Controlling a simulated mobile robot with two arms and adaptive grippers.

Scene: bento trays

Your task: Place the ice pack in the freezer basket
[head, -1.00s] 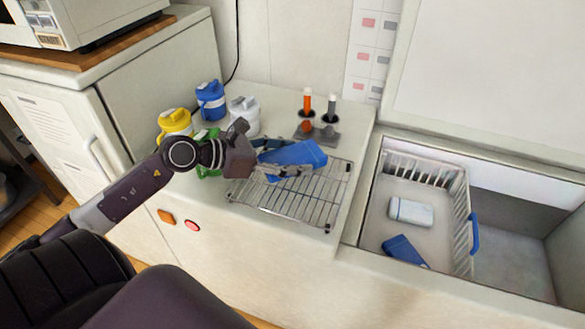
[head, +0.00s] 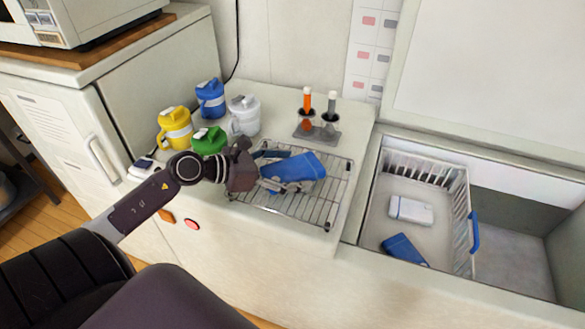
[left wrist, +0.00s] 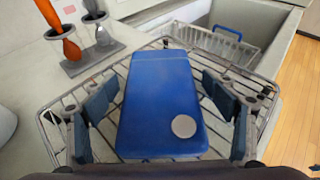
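The blue ice pack (head: 303,167) lies on the wire rack (head: 335,205) on the counter. In the left wrist view the ice pack (left wrist: 160,90) lies lengthwise between my fingers, with a round grey spot near its close end. My left gripper (head: 284,171) is open around it, one finger on each side. In the left wrist view the gripper (left wrist: 158,84) shows narrow gaps between fingers and pack. The white freezer basket (head: 378,215) stands in the open freezer at right. It holds a white pack (head: 411,210) and a blue pack (head: 403,250). My right gripper is not in view.
Yellow (head: 174,128), blue (head: 210,98), white (head: 244,115) and green (head: 208,140) jugs stand left of the rack. A grey holder with an orange and a grey tool (head: 318,133) is behind it. The freezer's front rim (head: 420,278) runs below the basket.

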